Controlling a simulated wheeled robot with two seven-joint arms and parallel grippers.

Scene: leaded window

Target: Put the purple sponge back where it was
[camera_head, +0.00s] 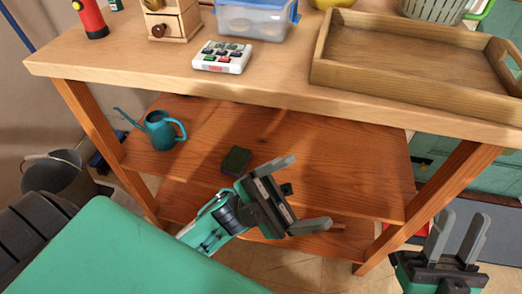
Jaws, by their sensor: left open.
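A small block with a dark green top and a purplish side, which looks like the purple sponge (236,160), lies on the upper wooden shelf (330,160) under the table. My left gripper (311,193) is open and empty. It appears in front of the shelf, to the right of and below the sponge in the picture, apart from it. My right gripper (463,217) is at the lower right, its fingers pointing up and apart with nothing between them.
A teal watering can (162,130) stands on the shelf to the left. The tabletop (280,70) above holds a wooden tray (400,62), a plastic box (255,20) and a white keypad-like item (222,57). Table legs flank the shelf. A grey bucket (58,178) stands left.

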